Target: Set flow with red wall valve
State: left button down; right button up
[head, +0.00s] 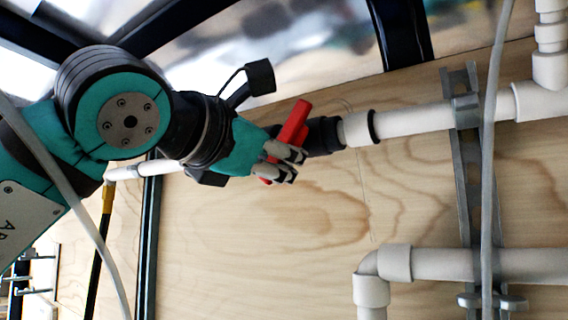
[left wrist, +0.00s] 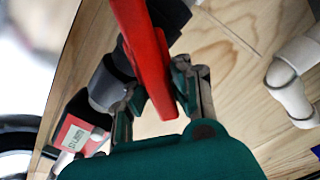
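The red wall valve handle (head: 293,122) is a flat red lever on a dark valve body (head: 323,136) in the white pipe. In the head view it slants up to the right. My left gripper (head: 280,162) is at the handle, its fingers covering the lever's middle; a bit of red shows below them. In the left wrist view the red handle (left wrist: 150,60) runs between the two fingers of the left gripper (left wrist: 158,98), one on each side. Whether both pads press on it is not clear. My right gripper is in neither view.
A white pipe (head: 420,120) runs along the plywood wall (head: 310,220), held by a metal strut (head: 465,190). A lower pipe with an elbow (head: 380,262) is at the bottom right. A grey cable (head: 488,150) hangs in front. A red label (left wrist: 75,135) shows in the wrist view.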

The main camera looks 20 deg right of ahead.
pick_arm(q)
jog(key=c, duration=1.9)
grip_release()
jog(key=shift+f, duration=0.1)
jog(key=o, duration=0.7)
jog(key=shift+s+a+r, duration=0.2)
jog(key=shift+s+a, duration=0.25)
jog(key=shift+a, duration=0.15)
jog(key=shift+o, duration=0.2)
jog(key=shift+w+d, duration=0.2)
jog(key=shift+d, duration=0.05)
jog(key=v, duration=1.2)
jog(key=shift+s+f, duration=0.1)
